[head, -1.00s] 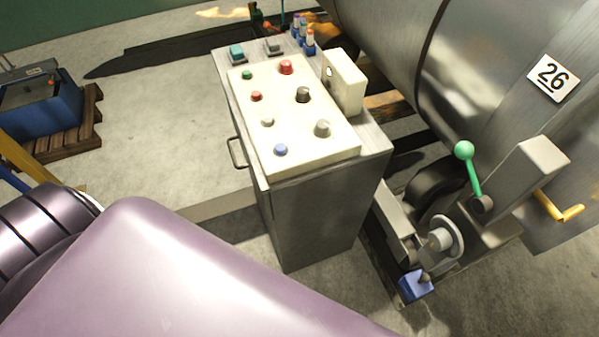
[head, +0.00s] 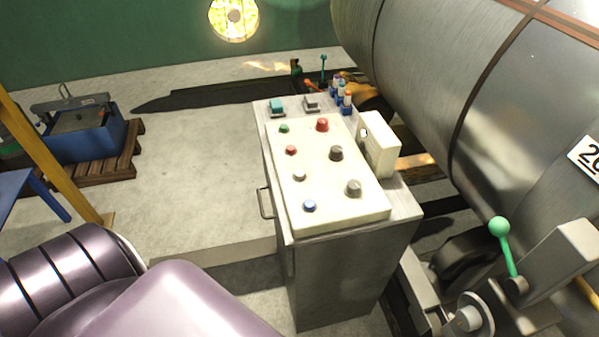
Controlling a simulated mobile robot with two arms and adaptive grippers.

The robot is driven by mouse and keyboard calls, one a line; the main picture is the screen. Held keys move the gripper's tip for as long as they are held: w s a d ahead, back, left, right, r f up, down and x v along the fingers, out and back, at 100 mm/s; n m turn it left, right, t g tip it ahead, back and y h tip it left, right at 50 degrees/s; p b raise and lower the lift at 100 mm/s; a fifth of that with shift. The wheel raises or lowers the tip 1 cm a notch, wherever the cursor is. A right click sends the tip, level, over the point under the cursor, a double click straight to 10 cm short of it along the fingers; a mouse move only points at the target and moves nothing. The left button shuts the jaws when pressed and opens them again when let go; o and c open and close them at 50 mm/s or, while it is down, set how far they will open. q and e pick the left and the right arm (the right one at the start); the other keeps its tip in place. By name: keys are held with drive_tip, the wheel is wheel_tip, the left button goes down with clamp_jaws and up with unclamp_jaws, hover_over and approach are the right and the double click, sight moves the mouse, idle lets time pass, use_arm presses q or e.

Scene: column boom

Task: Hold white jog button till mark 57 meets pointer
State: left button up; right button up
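The control cabinet (head: 350,270) stands in the middle of the head view with a cream sloped panel (head: 318,178) on top. The white jog button (head: 299,175) is on the panel's left side, between a red button (head: 291,150) and a blue button (head: 309,206). A large steel drum (head: 450,80) lies at the right. A white mark plate (head: 588,157) on it is cut by the right edge; only part of its number shows, beginning with 2. No mark 57 and no pointer can be made out. Neither gripper is in view.
A green-knobbed lever (head: 500,228) and a roller stand right of the cabinet. A cream box (head: 379,145) rises at the panel's right edge. A blue machine (head: 75,135) on a pallet and a yellow post (head: 45,160) are at left. Floor left of the cabinet is clear.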

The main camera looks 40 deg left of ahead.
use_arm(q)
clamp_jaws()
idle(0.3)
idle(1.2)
